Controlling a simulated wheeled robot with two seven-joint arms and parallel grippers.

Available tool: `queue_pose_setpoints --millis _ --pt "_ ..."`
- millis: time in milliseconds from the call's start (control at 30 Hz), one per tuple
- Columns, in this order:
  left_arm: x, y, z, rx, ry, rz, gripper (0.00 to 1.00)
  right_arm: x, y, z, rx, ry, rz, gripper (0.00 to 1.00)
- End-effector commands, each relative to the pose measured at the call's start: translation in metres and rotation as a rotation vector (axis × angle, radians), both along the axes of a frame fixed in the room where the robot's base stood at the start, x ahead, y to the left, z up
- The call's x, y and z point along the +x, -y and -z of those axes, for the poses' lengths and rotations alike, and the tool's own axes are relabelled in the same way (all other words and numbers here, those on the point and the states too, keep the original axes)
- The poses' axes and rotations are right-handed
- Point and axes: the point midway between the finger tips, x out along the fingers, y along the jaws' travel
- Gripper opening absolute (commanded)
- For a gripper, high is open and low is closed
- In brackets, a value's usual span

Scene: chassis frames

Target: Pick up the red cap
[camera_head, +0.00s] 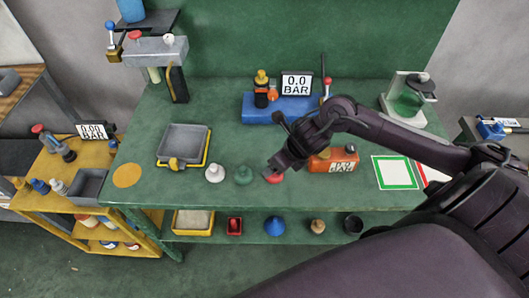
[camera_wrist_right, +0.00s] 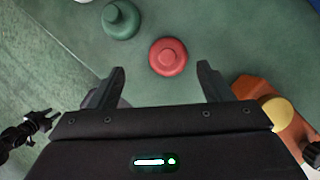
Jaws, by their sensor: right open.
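The red cap (camera_wrist_right: 168,57) is a round, stepped disc on the green bench top. In the right wrist view it lies ahead of my open right gripper (camera_wrist_right: 161,80), roughly between the lines of its two fingers and not touching them. In the head view only part of the red cap (camera_head: 274,178) shows beside my right gripper (camera_head: 277,165), which comes in from the right above it. The gripper is empty.
A green cap (camera_head: 243,175) and a white cap (camera_head: 215,173) stand left of the red one. An orange block (camera_head: 330,166) is close on its right. A grey tray (camera_head: 184,142), a blue gauge unit (camera_head: 285,108) and a green-framed square (camera_head: 394,172) are also on the bench.

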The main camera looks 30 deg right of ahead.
Motion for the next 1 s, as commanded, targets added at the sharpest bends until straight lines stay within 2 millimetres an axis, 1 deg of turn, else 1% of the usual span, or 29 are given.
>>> queue_pose_setpoints --millis 33,100,200,333,433,533,600,700,867,967,1000 --pt "-0.001 0.0 -0.001 0.0 -0.001 0.0 0.36 -0.001 0.007 0.0 -0.025 -0.01 -0.038 0.73" --pt "-0.001 0.0 -0.002 0.0 -0.001 0.0 0.36 0.0 0.01 0.005 -0.039 -0.019 -0.068 0.73" --pt "-0.004 0.0 -0.003 0.0 -0.006 0.0 0.36 0.004 0.009 0.016 -0.041 -0.02 -0.077 0.73" --pt "-0.017 -0.001 -0.006 0.002 -0.023 0.0 0.36 0.007 0.008 0.024 -0.04 -0.019 -0.074 0.73" --pt "-0.026 -0.002 -0.012 0.003 -0.037 0.0 0.36 0.01 0.005 0.035 -0.038 -0.022 -0.073 0.73" --pt "-0.03 -0.002 -0.019 0.004 -0.043 0.0 0.36 0.016 0.004 0.048 -0.038 -0.021 -0.07 0.73" --pt "-0.028 -0.002 -0.018 0.004 -0.041 0.0 0.36 0.02 0.003 0.059 -0.039 -0.018 -0.071 0.73" --pt "-0.022 -0.002 -0.02 0.003 -0.032 0.001 0.36 0.023 0.002 0.068 -0.042 -0.018 -0.073 0.73" --pt "-0.006 -0.001 -0.021 0.001 -0.008 0.001 0.36 0.024 0.002 0.071 -0.043 -0.016 -0.075 0.73" --pt "-0.003 -0.001 -0.021 0.001 -0.004 0.001 0.36 0.024 0.002 0.071 -0.044 -0.016 -0.075 0.73" --pt "-0.003 -0.001 -0.021 0.001 -0.005 0.001 0.36 0.024 0.002 0.071 -0.044 -0.016 -0.075 0.67"
